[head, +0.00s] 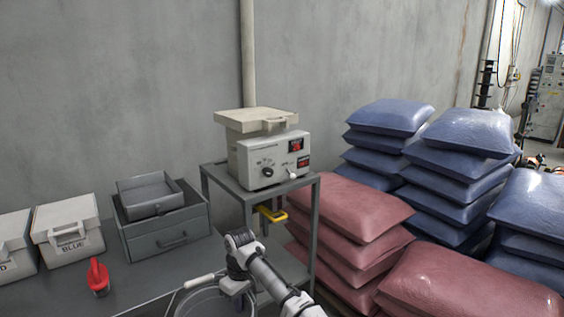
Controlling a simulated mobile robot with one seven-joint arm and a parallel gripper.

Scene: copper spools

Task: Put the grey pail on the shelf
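The grey pail (203,303) is at the bottom edge of the head view, cut off by the frame. Its round rim and a thin bail with a white grip (200,281) show. My gripper (236,288) points down at the pail's right rim and overlaps it in the picture. Its fingertips are too small and hidden to tell whether they are open or touch the pail. A grey metal stand (222,181) behind carries a white machine on its top level. Which surface is the shelf is not clear.
A grey bench (135,281) holds white lidded boxes (68,238), a grey drawer unit (165,238) with an open tray (149,196), and a red object (98,277). A yellow handle (271,213) hangs under the stand top. Red sacks (345,209) and blue sacks (461,160) crowd the right.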

